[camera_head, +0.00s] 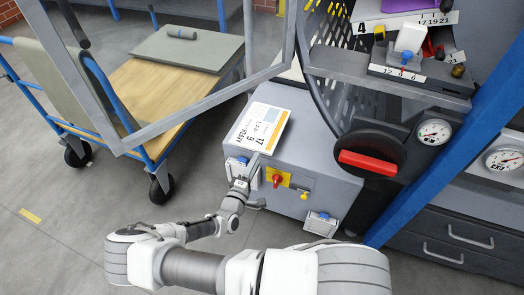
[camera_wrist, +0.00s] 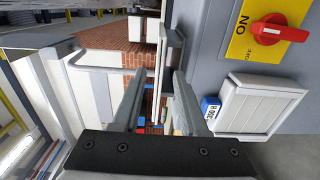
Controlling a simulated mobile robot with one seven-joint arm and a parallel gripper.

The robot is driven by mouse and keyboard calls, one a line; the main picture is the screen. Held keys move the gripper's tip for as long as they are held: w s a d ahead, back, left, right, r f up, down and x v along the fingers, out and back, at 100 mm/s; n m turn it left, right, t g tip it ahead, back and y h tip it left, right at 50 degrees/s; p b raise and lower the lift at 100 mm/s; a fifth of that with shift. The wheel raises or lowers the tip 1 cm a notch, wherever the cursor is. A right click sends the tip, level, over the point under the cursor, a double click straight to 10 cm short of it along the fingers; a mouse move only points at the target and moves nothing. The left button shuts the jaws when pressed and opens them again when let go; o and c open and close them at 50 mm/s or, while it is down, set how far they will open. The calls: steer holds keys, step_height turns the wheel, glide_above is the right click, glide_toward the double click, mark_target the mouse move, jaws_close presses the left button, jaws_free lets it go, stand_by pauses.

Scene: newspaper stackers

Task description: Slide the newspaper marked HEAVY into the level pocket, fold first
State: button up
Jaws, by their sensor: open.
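A flat white printed piece (camera_head: 258,128) with blue and orange areas and a large 17 lies on top of the grey cabinet (camera_head: 322,118). It may be the newspaper; its side lettering is too small to read surely, and I cannot tell where its fold is. My gripper (camera_head: 240,183) is low in front of the cabinet's left face, below and apart from the printed piece. I cannot tell which opening is the level pocket.
A red switch on a yellow plate (camera_head: 277,179) and a vent box (camera_head: 321,223) stick out of the cabinet near my gripper. A red-handled dial (camera_head: 368,162) and blue post (camera_head: 450,150) stand right. A wooden-decked cart (camera_head: 140,95) stands left. Floor between is clear.

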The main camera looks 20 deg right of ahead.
mark_target(260, 151)
steer(key=x, duration=0.3)
steer(key=shift+w+d+r, duration=0.1)
steer(key=shift+w+d, duration=0.1)
steer(key=shift+w, duration=0.05)
steer(key=shift+w+d+p, duration=0.4)
steer(key=shift+w, duration=0.2)
steer(key=shift+c, duration=0.3)
jaws_close()
step_height(260, 151, up, 3)
steer(key=p, duration=0.4)
